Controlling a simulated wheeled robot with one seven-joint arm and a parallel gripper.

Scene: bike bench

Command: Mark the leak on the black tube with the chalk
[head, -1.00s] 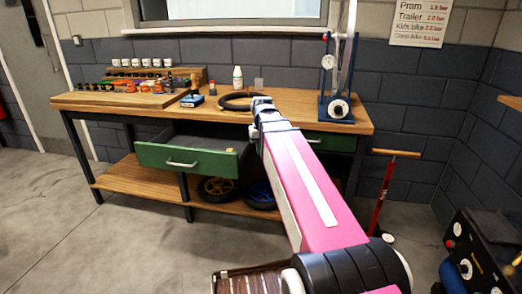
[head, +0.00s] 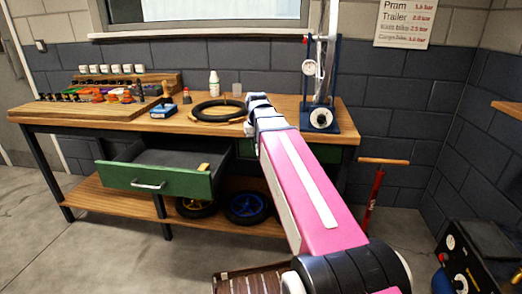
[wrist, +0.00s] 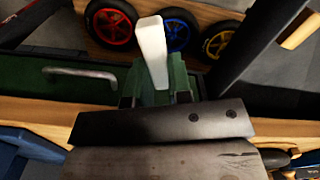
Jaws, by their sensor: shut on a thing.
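The black tube (head: 218,111) lies as a ring on the workbench top, just left of my gripper (head: 257,101) in the head view. The wrist view shows my gripper (wrist: 157,88) shut on a white, tapered piece, the chalk (wrist: 152,50), which sticks out past the fingers. In that view the chalk shows against the bench's lower level, near the bench's front edge. The tube is not clearly seen in the wrist view. No leak can be made out on the tube; part of its right side is close to or behind my gripper.
The green drawer (head: 160,183) stands open below the bench top (head: 185,125). A blue stand (head: 320,118) is on the right. Wheels (head: 246,208) lie on the lower shelf.

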